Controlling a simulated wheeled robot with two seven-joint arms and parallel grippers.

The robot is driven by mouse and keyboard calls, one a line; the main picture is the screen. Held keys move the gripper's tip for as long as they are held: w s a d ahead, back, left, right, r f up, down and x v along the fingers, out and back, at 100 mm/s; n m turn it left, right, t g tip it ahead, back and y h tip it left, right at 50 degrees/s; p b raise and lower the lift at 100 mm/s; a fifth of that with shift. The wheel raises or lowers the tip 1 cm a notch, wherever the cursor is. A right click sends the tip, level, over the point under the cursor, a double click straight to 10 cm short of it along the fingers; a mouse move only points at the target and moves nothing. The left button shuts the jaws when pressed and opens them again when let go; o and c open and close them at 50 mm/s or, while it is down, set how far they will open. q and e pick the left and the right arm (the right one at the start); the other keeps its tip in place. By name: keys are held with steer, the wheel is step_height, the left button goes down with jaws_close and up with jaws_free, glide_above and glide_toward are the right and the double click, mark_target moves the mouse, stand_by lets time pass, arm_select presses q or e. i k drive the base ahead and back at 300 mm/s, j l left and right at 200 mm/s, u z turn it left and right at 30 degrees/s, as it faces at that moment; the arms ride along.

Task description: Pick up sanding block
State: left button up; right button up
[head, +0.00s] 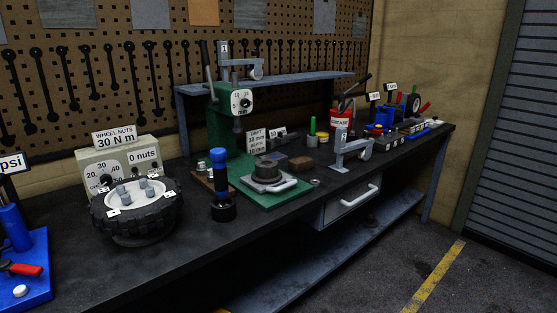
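A small brown block (301,163) lies on the dark workbench, just behind the green base plate of the press. It may be the sanding block, but it is too small to be sure. No part of it looks held. Neither of my grippers shows in the head view.
The workbench (80,285) carries a tyre (137,212), a blue and black upright tool (220,185), a green press (222,120) and a grey clamp (352,150). A drawer (350,198) sits under the bench edge. The floor (385,255) in front is clear.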

mark_target(301, 165)
steer(key=i+l+u, duration=0.1)
steer(key=i+l, duration=0.2)
steer(key=i+l+u, duration=0.15)
steer(key=i+l, duration=0.2)
steer(key=l, duration=0.15)
steer(key=i+l+u, duration=0.1)
steer(key=i+l, duration=0.15)
steer(key=l, duration=0.2)
steer(key=i+l+u, duration=0.15)
steer(key=i+l, duration=0.15)
steer(key=l, duration=0.2)
